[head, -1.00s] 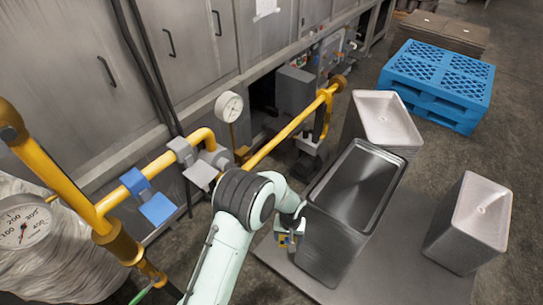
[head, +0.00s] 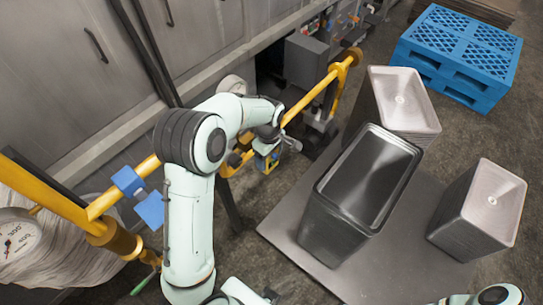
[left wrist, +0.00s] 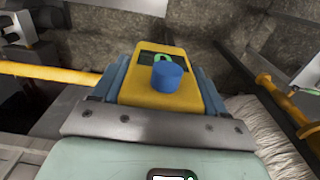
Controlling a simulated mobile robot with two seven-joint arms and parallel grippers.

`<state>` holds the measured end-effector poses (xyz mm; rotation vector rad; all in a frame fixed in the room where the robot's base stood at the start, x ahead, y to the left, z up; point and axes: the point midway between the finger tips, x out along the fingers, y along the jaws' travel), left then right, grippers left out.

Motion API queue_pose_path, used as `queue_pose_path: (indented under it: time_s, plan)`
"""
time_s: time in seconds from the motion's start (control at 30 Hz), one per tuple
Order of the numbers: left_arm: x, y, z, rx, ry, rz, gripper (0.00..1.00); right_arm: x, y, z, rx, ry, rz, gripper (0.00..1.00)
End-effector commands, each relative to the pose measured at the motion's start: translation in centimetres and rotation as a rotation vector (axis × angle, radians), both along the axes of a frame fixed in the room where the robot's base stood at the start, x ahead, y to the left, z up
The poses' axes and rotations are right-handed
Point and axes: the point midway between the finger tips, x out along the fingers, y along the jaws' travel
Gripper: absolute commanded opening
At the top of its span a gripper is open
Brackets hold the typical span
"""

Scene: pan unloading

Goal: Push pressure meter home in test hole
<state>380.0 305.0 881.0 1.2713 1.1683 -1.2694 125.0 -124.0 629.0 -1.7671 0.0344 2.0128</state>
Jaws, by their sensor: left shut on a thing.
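In the left wrist view, the yellow meter (left wrist: 160,95) shows a dark display with a green mark and a blue round knob. My left gripper (head: 270,148) is shut on it; its fingers lie along both sides of the meter. The test hole cannot be made out in either view. My right gripper is not in view.
The yellow pipe (head: 318,91) runs behind the meter, with a blue valve handle (head: 150,210) at left. A dark metal bin (head: 362,185) and pale-topped pan stacks (head: 493,200) stand on a grey plate to the right. A blue pallet (head: 455,60) lies behind.

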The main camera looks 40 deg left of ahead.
Motion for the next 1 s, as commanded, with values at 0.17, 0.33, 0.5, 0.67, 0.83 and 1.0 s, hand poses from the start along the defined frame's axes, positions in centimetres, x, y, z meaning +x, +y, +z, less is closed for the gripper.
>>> queue_pose_path:
  time_s: [0.17,0.33,0.5,0.67,0.83,1.0]
  plan:
    - [0.1,1.0,0.1,0.000,-0.001,0.001,0.41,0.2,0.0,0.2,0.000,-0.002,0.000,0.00]
    - [0.2,1.8,0.0,0.000,0.000,0.000,0.41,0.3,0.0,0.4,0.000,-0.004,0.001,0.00]
    - [0.3,2.7,0.1,0.000,-0.001,0.000,0.41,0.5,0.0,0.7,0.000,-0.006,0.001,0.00]
    - [0.3,2.9,0.0,0.000,-0.001,-0.002,0.41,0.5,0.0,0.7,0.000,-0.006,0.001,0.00]
    - [0.3,2.9,0.0,0.000,-0.001,-0.002,0.41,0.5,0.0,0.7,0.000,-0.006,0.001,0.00]
    - [0.2,2.9,0.1,0.000,-0.001,-0.001,0.41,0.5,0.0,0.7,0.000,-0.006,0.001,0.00]
